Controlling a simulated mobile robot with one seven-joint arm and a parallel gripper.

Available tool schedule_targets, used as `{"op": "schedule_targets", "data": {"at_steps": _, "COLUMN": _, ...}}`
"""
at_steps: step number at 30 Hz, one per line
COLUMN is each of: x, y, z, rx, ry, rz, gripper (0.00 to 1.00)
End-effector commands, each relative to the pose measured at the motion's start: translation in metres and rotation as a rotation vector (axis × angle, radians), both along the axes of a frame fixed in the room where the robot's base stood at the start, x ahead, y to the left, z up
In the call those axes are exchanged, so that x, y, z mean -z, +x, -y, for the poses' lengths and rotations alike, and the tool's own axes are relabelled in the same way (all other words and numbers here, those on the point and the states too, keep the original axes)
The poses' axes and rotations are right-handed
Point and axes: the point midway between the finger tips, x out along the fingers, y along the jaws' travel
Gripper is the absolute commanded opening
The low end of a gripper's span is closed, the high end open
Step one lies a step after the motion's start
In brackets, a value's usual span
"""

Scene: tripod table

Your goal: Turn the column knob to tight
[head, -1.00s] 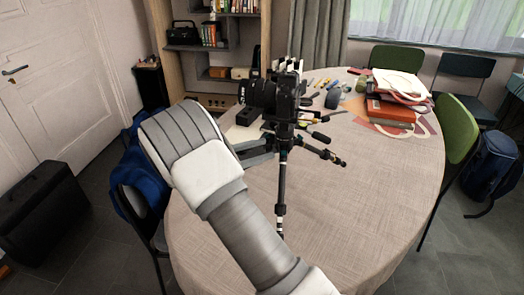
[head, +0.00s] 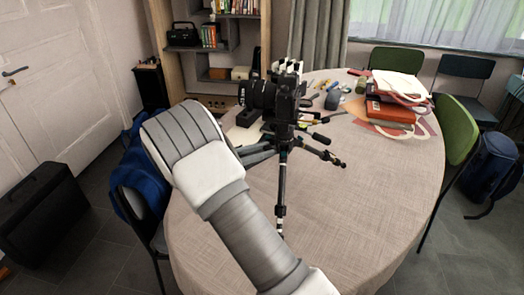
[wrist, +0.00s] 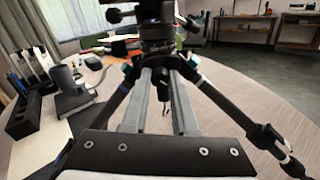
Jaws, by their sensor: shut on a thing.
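A black tripod (head: 281,182) stands on the round, cloth-covered table (head: 350,210), with a black camera (head: 262,94) on top. In the wrist view its legs (wrist: 240,108) spread to both sides below the column. My gripper (head: 268,152) reaches in from the left at the top of the legs, below the camera. In the wrist view its two grey fingers (wrist: 161,68) run up to the column and are shut on a small dark part there. This appears to be the column knob, mostly hidden by the fingertips. Its tight or loose state cannot be read.
Behind the tripod lie pens and small tools (head: 325,86), a dark mouse-like object (head: 333,100), and red books (head: 390,112) under a white bag. A black slotted holder (wrist: 25,112) stands left in the wrist view. The table's front right is clear.

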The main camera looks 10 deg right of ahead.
Motion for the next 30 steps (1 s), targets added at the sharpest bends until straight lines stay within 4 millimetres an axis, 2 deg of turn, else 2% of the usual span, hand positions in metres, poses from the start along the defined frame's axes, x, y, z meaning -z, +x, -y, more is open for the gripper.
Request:
{"op": "schedule_targets", "data": {"at_steps": 11, "x": 0.0014, "y": 0.0, "z": -0.0006, "rx": -0.001, "ry": 0.033, "rz": 0.154, "gripper": 0.0}}
{"op": "schedule_targets", "data": {"at_steps": 30, "x": 0.0024, "y": 0.0006, "z": -0.0006, "rx": 0.0, "ry": 0.162, "rz": 0.733, "gripper": 0.0}}
